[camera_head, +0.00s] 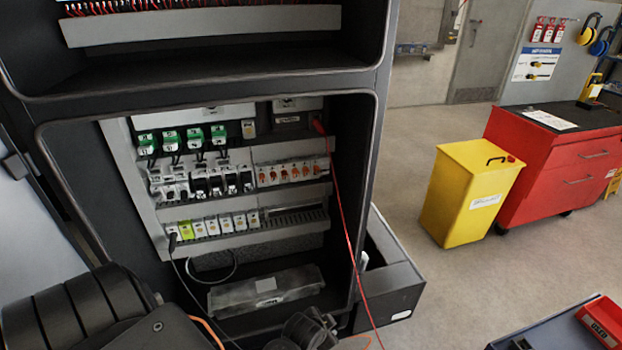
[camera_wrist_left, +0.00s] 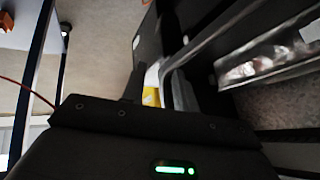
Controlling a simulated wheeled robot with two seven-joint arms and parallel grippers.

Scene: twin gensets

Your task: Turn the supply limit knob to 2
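I cannot make out a supply limit knob or its scale in either view. An open dark cabinet (camera_head: 373,120) fills the left half of the head view. Inside is a light panel (camera_head: 125,165) with rows of breakers and terminals. My left arm comes in at the bottom left of the head view, below the panel. In the left wrist view the dark body of my left gripper (camera_wrist_left: 150,135) shows with a green light. My right gripper is in neither view.
A red cable (camera_head: 345,225) hangs from the cabinet's upper right down past its front. An open drawer (camera_head: 392,275) juts out at lower right. A yellow bin (camera_head: 465,195) and a red tool cabinet (camera_head: 560,165) stand further right. The floor between is clear.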

